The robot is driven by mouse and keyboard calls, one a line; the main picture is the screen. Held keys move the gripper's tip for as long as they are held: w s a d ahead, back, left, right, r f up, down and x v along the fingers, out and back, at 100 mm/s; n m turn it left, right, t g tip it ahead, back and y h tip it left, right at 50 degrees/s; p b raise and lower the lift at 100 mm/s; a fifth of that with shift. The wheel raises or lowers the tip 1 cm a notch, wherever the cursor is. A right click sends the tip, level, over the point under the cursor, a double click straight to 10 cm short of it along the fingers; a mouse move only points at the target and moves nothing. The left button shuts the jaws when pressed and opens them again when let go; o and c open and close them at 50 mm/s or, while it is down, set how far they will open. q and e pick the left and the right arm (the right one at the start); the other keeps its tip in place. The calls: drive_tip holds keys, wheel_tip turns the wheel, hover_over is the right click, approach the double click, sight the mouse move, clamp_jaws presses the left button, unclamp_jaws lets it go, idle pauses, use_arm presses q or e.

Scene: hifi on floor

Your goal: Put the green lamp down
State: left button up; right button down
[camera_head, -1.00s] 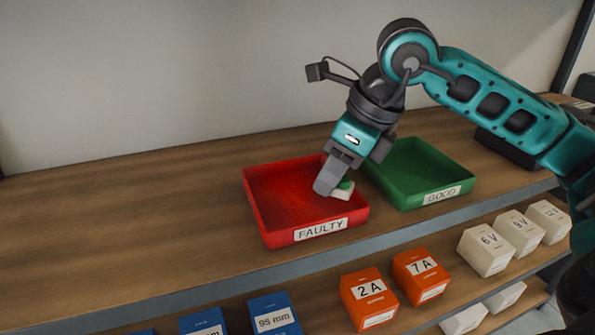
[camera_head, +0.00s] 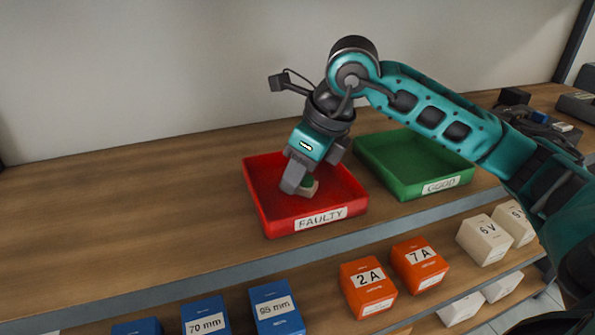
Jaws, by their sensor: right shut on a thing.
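The green lamp (camera_head: 308,184) is a small piece with a green top and a pale base. My right gripper (camera_head: 298,187) is shut on it, with its fingers pointing down, and hides part of it. Gripper and lamp are over the inside of the red tray labelled FAULTY (camera_head: 262,205). I cannot tell whether the lamp touches the tray floor. The green tray labelled GOOD (camera_head: 415,155) stands to the right and looks empty. My left gripper is not in view.
Both trays stand on a wooden shelf (camera_head: 120,205) with free room on the left. Below are blue boxes (camera_head: 275,308), orange boxes (camera_head: 368,288) and white boxes (camera_head: 484,242). Dark devices (camera_head: 535,118) stand at the back right.

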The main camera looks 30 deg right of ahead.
sight(314, 186)
drive_tip(key=shift+f, duration=0.1)
drive_tip(key=c, duration=1.3)
unclamp_jaws()
drive_tip(key=shift+f, duration=0.1)
drive_tip(key=o, duration=0.5)
drive_tip(key=shift+c, duration=0.2)
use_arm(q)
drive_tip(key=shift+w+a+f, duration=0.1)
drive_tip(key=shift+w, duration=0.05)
use_arm(e)
drive_tip(key=shift+r, duration=0.4)
drive_tip(key=p+v, duration=0.1)
drive_tip(key=v, duration=0.5)
drive_tip(key=shift+s+d+r, duration=0.1)
drive_tip(key=shift+s+r, duration=0.05)
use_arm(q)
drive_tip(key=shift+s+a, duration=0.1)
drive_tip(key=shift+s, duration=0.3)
use_arm(e)
drive_tip(key=shift+s+d+r, duration=0.1)
drive_tip(key=shift+s+r, duration=0.05)
drive_tip(key=shift+r, duration=0.2)
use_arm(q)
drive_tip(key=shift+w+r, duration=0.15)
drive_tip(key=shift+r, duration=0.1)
